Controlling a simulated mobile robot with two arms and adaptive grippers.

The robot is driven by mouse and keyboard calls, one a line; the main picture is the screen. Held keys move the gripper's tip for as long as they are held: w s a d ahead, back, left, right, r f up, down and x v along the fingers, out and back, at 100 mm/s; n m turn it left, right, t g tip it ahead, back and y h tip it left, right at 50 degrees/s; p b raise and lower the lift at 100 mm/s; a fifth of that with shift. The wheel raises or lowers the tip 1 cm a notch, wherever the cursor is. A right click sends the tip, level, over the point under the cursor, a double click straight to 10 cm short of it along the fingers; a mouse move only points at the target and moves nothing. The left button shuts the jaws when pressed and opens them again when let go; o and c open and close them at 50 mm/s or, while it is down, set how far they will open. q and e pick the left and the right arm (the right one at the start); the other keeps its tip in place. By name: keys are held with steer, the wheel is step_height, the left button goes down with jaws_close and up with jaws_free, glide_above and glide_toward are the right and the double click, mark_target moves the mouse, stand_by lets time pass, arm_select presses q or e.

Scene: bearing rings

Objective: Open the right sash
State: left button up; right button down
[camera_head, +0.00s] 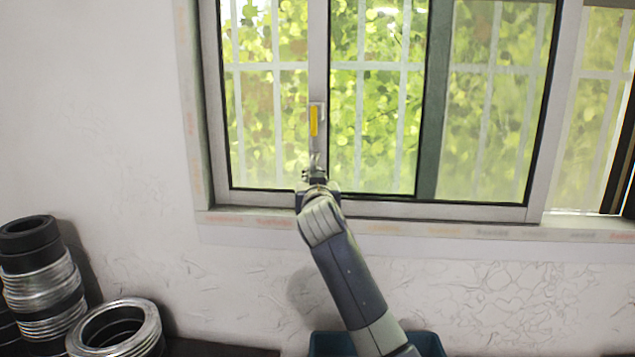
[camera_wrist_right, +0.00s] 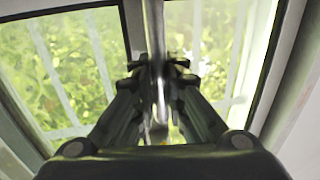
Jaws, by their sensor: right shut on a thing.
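The window shows in the head view with a light vertical sash stile (camera_head: 319,60) left of its middle. A yellow latch or handle (camera_head: 313,121) sits on that stile. Clear panes lie on both sides of it, and a darker upright (camera_head: 433,100) stands further right, bounding a hazier pane. My right gripper (camera_head: 316,172) is at the stile, just below the yellow piece. In the wrist view its two fingers (camera_wrist_right: 160,75) close from both sides on an upright bar of the window. The exact contact is hard to see. My left gripper is not in view.
The window sill (camera_head: 420,227) runs below my right gripper. Stacked dark and metal rings (camera_head: 40,280) and a lower ring pile (camera_head: 115,330) stand at lower left. A teal bin (camera_head: 425,344) is at the bottom, partly behind my right arm. The wall at left is bare.

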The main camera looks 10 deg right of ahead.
steer(key=shift+f, duration=0.1)
steer(key=c, duration=1.6)
jaws_free()
steer(key=s, duration=1.2)
steer(key=shift+a, duration=0.35)
